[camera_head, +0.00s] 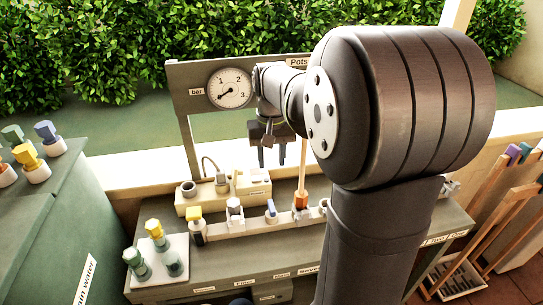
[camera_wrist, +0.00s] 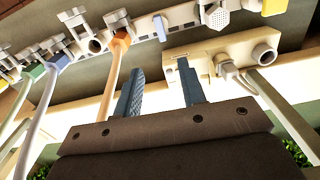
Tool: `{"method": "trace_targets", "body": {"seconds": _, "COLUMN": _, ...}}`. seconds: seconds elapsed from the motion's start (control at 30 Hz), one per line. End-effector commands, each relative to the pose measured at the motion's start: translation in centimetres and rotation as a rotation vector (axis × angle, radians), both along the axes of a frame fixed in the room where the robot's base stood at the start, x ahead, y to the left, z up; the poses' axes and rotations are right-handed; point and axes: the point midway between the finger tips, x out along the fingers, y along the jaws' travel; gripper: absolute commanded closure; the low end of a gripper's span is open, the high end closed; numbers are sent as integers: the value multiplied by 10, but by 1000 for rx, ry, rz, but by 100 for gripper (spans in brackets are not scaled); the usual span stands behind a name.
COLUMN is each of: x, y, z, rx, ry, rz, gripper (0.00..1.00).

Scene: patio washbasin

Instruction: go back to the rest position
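My gripper (camera_head: 271,156) hangs pointing down above the washbasin bench (camera_head: 290,245), in front of the gauge board. Its two dark fingers are apart with nothing between them; they also show apart in the wrist view (camera_wrist: 160,88). Below the fingers stands a beige block (camera_head: 253,187) with fittings, and there is a gap between them. The block also shows past the fingertips in the wrist view (camera_wrist: 232,50). My arm hides part of the bench's right side.
A pipe row (camera_head: 250,226) with several valves runs along the bench; an orange fitting (camera_head: 301,200) carries an upright hose close right of my gripper. A round gauge (camera_head: 229,88) is behind. A white tray (camera_head: 148,278) holds bottle-like fittings. A green cabinet (camera_head: 40,215) stands left.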

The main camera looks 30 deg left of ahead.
Motion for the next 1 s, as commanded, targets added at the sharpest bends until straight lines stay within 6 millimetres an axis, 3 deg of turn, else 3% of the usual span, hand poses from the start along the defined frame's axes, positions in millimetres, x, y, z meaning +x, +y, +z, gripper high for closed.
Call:
{"method": "trace_targets", "body": {"seconds": 0.67, "x": 0, "y": 0, "z": 0, "rx": -1, "ry": 1, "rz": 0, "gripper": 63}}
{"method": "trace_targets", "body": {"seconds": 0.87, "x": 0, "y": 0, "z": -23, "rx": -2, "ry": 2, "rz": 0, "gripper": 63}}
{"method": "trace_targets", "body": {"seconds": 1.0, "x": 0, "y": 0, "z": -51, "rx": -3, "ry": 3, "rz": 0, "gripper": 63}}
